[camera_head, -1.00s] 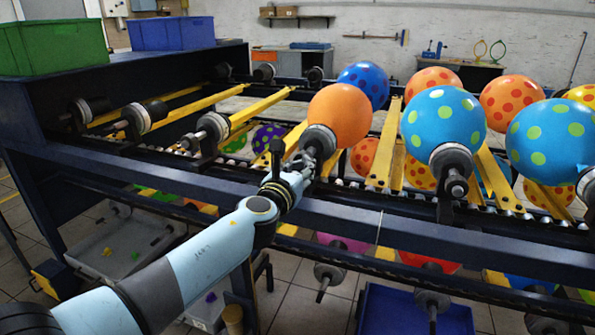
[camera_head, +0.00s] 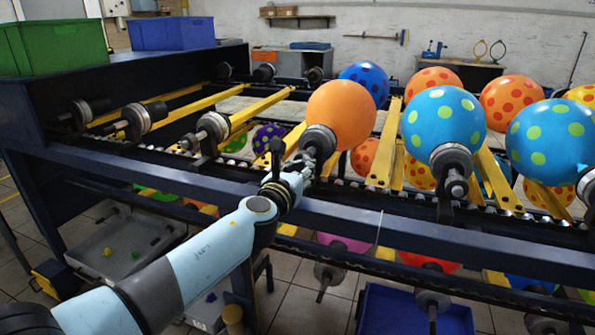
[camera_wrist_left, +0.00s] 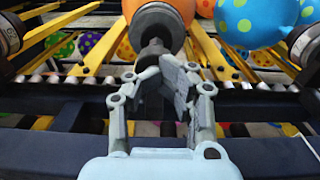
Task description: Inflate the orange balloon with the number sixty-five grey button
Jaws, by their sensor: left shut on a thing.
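My left gripper (camera_head: 306,164) is at the near end of this holder, just below the balloon. In the left wrist view its fingers (camera_wrist_left: 155,80) are closed about the holder's grey shaft end, which they partly hide. I cannot read any number there. My right gripper is not in view.
A blue balloon with green dots (camera_head: 443,115) stands on the neighbouring holder to the right. Empty holders (camera_head: 212,130) line the rack to the left. A dark blue rail (camera_head: 340,218) runs along the front below my left gripper. Several more balloons hang below and behind.

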